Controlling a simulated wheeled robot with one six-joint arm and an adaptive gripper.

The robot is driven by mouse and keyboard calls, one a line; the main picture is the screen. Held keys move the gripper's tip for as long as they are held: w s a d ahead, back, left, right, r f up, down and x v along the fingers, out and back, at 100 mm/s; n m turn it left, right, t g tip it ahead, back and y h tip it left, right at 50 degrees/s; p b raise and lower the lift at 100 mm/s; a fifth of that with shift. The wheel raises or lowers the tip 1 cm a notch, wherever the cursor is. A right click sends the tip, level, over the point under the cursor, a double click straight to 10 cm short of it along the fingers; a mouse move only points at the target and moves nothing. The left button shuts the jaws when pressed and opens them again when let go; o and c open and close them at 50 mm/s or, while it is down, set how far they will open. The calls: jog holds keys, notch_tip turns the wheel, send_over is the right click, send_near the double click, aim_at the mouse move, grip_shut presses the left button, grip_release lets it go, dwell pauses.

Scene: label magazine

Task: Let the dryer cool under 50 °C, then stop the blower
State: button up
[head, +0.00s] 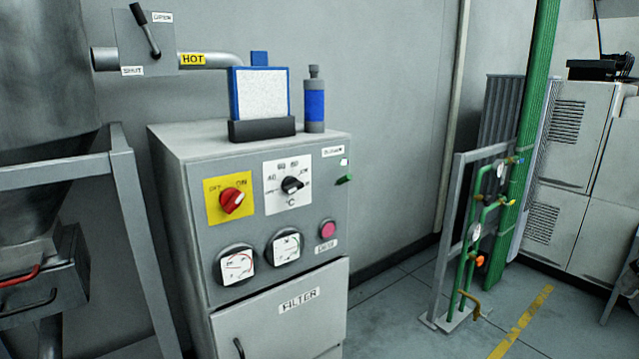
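The dryer's grey control cabinet (200,165) stands in the middle of the head view. A red rotary switch (231,201) sits on a yellow plate marked OFF and ON; its handle seems turned toward ON. A black selector knob (292,185) sits on a white plate beside it. Two round gauges, a left one (237,266) and a right one (286,247), are below; their readings are too small to tell. A pink-red push button (327,230) is at the right, above a small label. A small green part (344,180) is at the right edge. My gripper is not in view.
A lever (146,32) marked OPEN and SHUT is above left, near a pipe labelled HOT (191,59). A blue-framed filter (260,95) and a blue-grey bottle (314,105) stand on top. Green pipes (467,250) stand at right. Floor between is clear.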

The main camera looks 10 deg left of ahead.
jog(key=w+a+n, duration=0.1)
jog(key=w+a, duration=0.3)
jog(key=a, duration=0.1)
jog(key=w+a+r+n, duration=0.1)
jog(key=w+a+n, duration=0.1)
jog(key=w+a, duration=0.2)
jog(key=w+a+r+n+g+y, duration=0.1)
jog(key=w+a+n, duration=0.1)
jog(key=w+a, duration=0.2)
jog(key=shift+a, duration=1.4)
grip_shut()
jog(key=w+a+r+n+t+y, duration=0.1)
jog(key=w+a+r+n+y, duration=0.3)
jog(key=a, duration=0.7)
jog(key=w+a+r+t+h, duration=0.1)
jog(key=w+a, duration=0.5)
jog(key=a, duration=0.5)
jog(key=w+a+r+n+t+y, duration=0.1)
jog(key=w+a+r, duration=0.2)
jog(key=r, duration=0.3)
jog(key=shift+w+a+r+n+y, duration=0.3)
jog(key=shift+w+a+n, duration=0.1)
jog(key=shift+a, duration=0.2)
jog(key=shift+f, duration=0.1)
send_over(343, 181)
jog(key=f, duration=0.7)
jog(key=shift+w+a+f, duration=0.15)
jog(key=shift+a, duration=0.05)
